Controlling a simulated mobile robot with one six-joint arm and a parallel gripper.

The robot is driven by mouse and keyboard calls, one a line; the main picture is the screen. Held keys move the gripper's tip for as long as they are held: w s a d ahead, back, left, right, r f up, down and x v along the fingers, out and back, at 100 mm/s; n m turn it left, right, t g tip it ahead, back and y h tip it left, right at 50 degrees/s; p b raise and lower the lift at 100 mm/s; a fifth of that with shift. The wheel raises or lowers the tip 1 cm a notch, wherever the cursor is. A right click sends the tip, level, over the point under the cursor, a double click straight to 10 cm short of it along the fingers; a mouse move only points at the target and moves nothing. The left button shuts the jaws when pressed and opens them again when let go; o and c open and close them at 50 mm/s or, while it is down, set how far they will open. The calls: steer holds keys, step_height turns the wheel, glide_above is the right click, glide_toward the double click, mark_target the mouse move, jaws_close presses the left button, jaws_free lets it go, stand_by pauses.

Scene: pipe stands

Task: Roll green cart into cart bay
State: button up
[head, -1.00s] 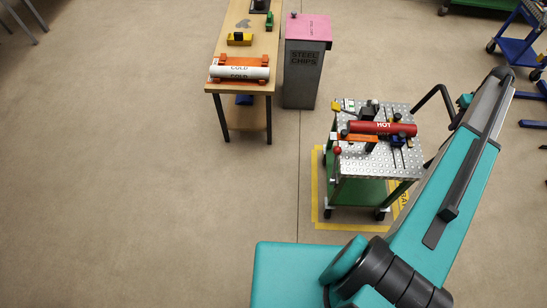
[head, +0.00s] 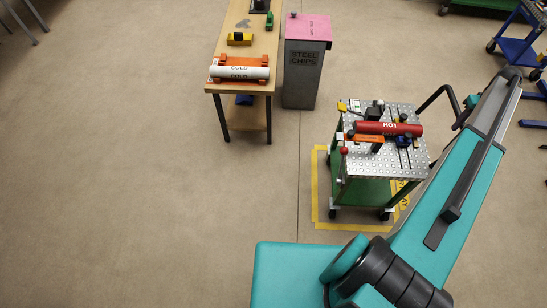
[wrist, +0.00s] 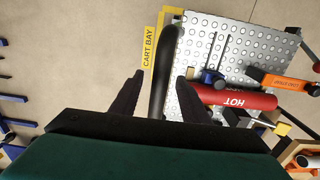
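The green cart (head: 362,191) stands upright with its wheels that show inside the yellow outline of the cart bay (head: 316,190). Its perforated metal top also shows in the wrist view (wrist: 207,42). The bay's right side is partly hidden by the cart and my arm; its "CART BAY" lettering shows beside the cart in the wrist view (wrist: 150,47). The cart's black handle (wrist: 162,75) lies between the fingers of my gripper (wrist: 161,76). The fingers are apart, with a visible gap at the left of the handle, so the gripper looks open around it.
A red HOT pipe (head: 388,128) and tools lie on the cart top. A wooden bench (head: 258,52) with white COLD pipes (head: 240,73) and a STEEL CHIPS bin (head: 303,75) stand behind. A blue cart (head: 518,48) is at the far right.

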steer(key=o, duration=0.6)
steer(key=shift+o, duration=0.2)
steer(key=shift+r+p, duration=1.75)
steer(key=shift+r, duration=2.25)
steer(key=shift+a, duration=0.15)
steer(key=a+f, duration=0.4)
steer(key=a, duration=1)
steer(key=a+f, duration=0.3)
steer(key=a, duration=1.2)
steer(key=s+a+f, duration=0.2)
steer(key=s+a, duration=0.3)
steer(key=a, duration=0.7)
steer(key=s+a+f, duration=0.2)
steer(key=s+a, duration=0.4)
steer(key=a, duration=0.5)
steer(key=s+f+g+b, duration=0.5)
steer(key=s+f, duration=1.8)
steer(key=s, duration=0.2)
steer(key=shift+s+f+g, duration=0.15)
steer(key=shift+f+g, duration=0.15)
steer(key=shift+g, duration=0.1)
